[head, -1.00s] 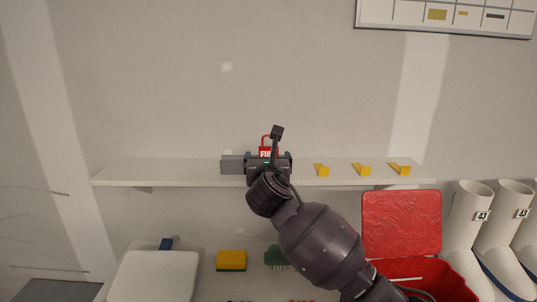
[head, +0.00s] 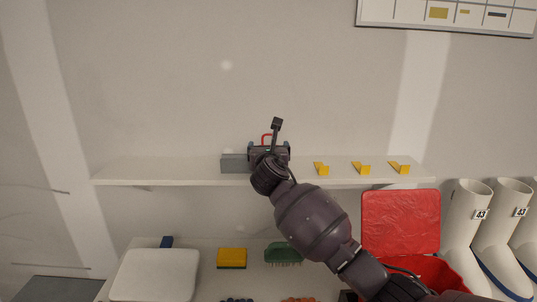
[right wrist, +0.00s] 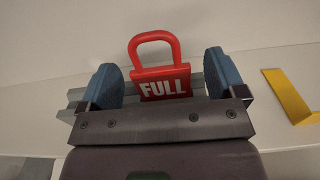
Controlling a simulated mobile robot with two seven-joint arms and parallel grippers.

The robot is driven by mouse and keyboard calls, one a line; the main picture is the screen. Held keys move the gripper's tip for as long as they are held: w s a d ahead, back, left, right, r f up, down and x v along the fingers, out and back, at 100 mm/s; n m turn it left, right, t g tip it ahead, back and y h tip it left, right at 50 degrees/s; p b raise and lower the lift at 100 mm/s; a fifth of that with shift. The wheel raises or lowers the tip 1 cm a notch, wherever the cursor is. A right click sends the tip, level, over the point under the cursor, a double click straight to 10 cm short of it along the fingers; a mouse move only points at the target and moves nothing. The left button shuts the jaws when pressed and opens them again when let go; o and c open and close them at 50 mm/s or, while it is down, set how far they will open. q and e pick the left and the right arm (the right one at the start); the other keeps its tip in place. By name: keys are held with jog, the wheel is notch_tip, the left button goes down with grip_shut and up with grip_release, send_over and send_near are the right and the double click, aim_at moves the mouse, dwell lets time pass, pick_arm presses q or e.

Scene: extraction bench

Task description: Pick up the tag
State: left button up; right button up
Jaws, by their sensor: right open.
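The tag is red with a looped handle and white letters "FULL" (right wrist: 164,84) in the right wrist view. It stands upright at the shelf, in front of a grey block (right wrist: 76,95). My right gripper (right wrist: 165,82) is open, with its blue fingertips on either side of the tag and a gap showing at each side. In the head view only the red loop of the tag (head: 267,138) shows above my right gripper (head: 268,148), which hides the rest. My left gripper is in neither view.
The white shelf (head: 170,172) also bears the grey block (head: 234,163) and three yellow wedges (head: 361,168) to the right. Below are a white board (head: 155,274), a yellow sponge (head: 231,257), a green brush (head: 283,252) and an open red box (head: 400,222). White boots (head: 470,220) stand at the right.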

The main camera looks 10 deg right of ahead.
jog(key=shift+c, duration=0.3)
jog(key=c, duration=0.9)
jog(key=shift+c, duration=0.2)
